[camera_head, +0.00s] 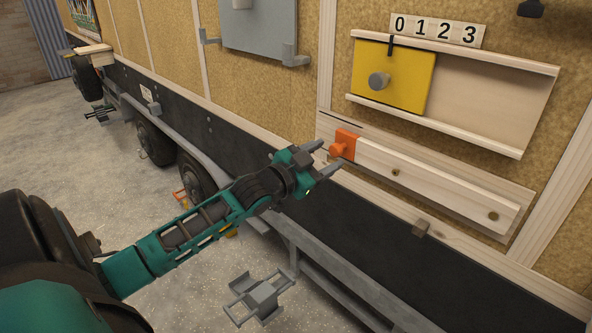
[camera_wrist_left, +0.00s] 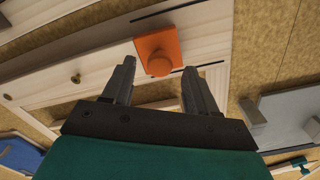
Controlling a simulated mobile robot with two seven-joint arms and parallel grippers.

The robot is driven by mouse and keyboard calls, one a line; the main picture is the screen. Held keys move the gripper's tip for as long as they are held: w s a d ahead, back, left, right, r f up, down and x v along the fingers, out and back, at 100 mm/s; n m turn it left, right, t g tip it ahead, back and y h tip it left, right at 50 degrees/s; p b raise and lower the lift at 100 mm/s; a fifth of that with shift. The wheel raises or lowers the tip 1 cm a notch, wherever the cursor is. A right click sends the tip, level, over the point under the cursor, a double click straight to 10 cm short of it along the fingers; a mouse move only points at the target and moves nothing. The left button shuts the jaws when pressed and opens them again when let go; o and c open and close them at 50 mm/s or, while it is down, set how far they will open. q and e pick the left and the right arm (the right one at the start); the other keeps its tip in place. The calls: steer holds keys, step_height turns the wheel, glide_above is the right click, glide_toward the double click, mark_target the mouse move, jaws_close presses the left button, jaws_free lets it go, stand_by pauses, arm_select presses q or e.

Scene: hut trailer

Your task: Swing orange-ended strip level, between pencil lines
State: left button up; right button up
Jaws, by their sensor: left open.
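The pale wooden strip (camera_head: 440,182) lies on a backing board on the trailer wall. Its orange end (camera_head: 346,138) with a round knob is at the left; a brass screw shows at its right end. In the left wrist view the orange end (camera_wrist_left: 157,53) lies just beyond my fingers. Two dark pencil lines (camera_wrist_left: 192,70) show there; the orange end meets or overlaps the lower one in that picture and is clear of the other (camera_wrist_left: 165,13). My left gripper (camera_head: 324,158) is open and empty, its fingertips close to the knob; contact is unclear. My right gripper is not in view.
Above the strip, a yellow sliding panel (camera_head: 405,85) with a grey knob sits between wooden rails, under a 0 1 2 3 number plate (camera_head: 438,30). A grey panel (camera_head: 260,25) hangs at upper left.

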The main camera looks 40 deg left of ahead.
arm_select(q)
steer(key=s, duration=1)
steer(key=shift+s+a, duration=0.2)
steer(key=shift+a, duration=0.2)
steer(key=s+d+f+n+g, duration=0.1)
steer(key=s+d+f+g, duration=0.2)
steer(key=f, duration=0.5)
steer(key=s+d+f+n+g, duration=0.1)
steer(key=s+d+f, duration=0.1)
steer(key=d+f, duration=0.35)
steer(key=s+d+f+g, duration=0.1)
steer(key=s+d+f, duration=0.2)
steer(key=d+f, duration=0.3)
steer(key=s+d+f+n+g, duration=0.1)
steer(key=s+d+f+g, duration=0.1)
steer(key=s+d+f, duration=0.2)
steer(key=shift+s+d+f+h, duration=0.2)
steer(key=shift+d+f+h, duration=0.2)
steer(key=shift+d+f, duration=0.7)
steer(key=shift+d+r, duration=0.1)
steer(key=shift+r, duration=0.15)
steer(key=shift+c, duration=0.3)
